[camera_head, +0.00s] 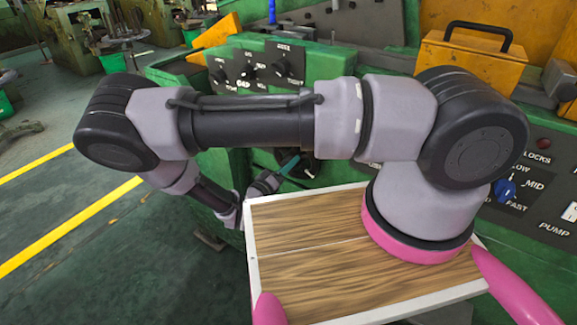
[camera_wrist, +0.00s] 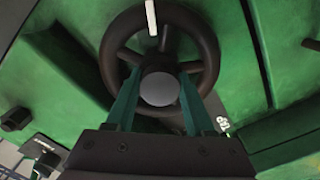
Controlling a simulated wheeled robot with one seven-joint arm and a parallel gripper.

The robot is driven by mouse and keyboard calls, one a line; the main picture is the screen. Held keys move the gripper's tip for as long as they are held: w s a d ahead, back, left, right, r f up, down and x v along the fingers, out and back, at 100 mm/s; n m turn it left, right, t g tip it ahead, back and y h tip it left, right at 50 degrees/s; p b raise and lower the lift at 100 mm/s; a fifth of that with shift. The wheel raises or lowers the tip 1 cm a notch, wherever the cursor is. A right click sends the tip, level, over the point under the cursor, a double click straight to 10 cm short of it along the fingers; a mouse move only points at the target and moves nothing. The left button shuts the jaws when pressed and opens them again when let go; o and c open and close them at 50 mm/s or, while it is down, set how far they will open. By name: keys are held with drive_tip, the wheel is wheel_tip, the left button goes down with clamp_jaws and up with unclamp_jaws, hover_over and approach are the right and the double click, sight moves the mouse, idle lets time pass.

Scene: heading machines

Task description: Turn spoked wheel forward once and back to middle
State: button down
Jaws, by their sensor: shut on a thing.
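The spoked wheel (camera_wrist: 207,50) is black, with a round grey hub (camera_wrist: 159,89) and a pale white bar (camera_wrist: 151,18) at the top of its rim. It stands in front of a green machine face. My gripper (camera_wrist: 157,82) reaches to the wheel's middle, with one green finger on each side of the hub, and is shut on the wheel. Which part of the wheel the fingertips press is hard to see. In the head view my gripper (camera_head: 290,166) shows small below my arm, and the wheel is mostly hidden there.
A dark knob (camera_wrist: 16,119) sticks out at the left in the wrist view. In the head view, a control panel (camera_head: 262,66) is behind my arm and a panel with a blue selector (camera_head: 506,190) is at the right. A yellow box (camera_head: 474,68) sits on top.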

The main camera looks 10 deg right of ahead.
drive_tip(key=shift+s+f, duration=0.1)
drive_tip(key=shift+s, duration=0.05)
drive_tip(key=shift+c, duration=1.3)
unclamp_jaws()
drive_tip(key=shift+a, duration=0.1)
drive_tip(key=v, duration=1)
drive_tip(key=shift+s+a, duration=0.2)
drive_tip(key=shift+a, duration=0.05)
